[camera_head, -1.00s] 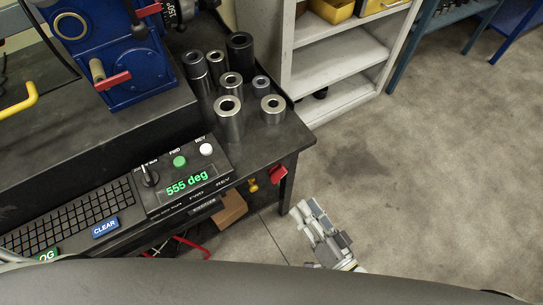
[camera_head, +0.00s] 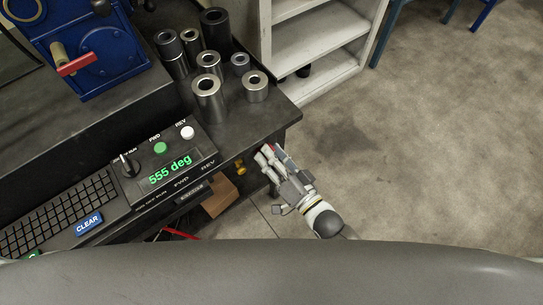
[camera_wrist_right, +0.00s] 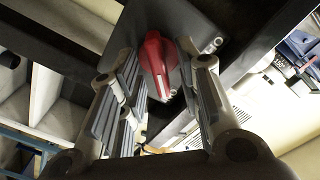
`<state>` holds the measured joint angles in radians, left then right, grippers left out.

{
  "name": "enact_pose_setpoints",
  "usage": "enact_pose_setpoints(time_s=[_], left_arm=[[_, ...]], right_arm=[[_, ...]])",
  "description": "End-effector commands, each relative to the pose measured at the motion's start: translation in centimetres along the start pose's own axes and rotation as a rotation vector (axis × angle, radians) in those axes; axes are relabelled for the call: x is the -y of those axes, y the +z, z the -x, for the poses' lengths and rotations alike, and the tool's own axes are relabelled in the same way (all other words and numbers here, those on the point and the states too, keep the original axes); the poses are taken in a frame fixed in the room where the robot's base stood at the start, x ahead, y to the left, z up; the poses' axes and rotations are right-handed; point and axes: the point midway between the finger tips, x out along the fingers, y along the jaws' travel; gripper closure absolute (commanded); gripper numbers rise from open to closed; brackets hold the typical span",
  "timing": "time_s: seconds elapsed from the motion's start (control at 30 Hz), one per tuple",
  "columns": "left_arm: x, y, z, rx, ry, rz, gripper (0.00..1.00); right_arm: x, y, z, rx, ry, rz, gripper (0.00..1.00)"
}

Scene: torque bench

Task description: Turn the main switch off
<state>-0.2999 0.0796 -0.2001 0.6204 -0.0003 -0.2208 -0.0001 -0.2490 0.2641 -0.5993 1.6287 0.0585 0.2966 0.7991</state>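The main switch is a red handle (camera_wrist_right: 155,62) on a dark housing under the right end of the bench. In the wrist view it shows between the two fingers of my right gripper (camera_wrist_right: 160,85), with gaps on both sides. The fingers are apart and I see no grip on it. In the head view my right gripper (camera_head: 270,160) is at the bench's right front corner and hides nearly all of the switch; only a bit of red shows by the fingertips. My left gripper is not in view.
The control panel (camera_head: 199,144) reads 555 deg and has a black selector knob (camera_head: 128,165), a green button (camera_head: 160,147) and a white button (camera_head: 187,132). Several metal sockets (camera_head: 209,90) stand on the bench. A yellow knob (camera_head: 239,167) is left of my gripper. The floor at right is clear.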

Motion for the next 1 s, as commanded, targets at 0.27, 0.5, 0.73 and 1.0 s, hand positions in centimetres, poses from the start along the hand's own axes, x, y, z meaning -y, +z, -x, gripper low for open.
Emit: enact_pose_setpoints(time_s=[0.27, 0.5, 0.73, 1.0], left_arm=[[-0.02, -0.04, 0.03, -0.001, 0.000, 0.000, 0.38], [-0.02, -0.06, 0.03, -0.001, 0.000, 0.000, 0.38], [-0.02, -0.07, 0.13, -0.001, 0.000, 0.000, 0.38], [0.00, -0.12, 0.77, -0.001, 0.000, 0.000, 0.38]], right_arm=[[0.00, 0.02, 0.04, 0.001, 0.000, 0.000, 0.81], [-0.01, 0.03, 0.06, 0.001, 0.001, 0.000, 1.00], [0.01, 0.01, 0.06, 0.001, 0.001, 0.014, 1.00], [0.12, -0.01, 0.08, 0.003, 0.002, 0.133, 1.00]])
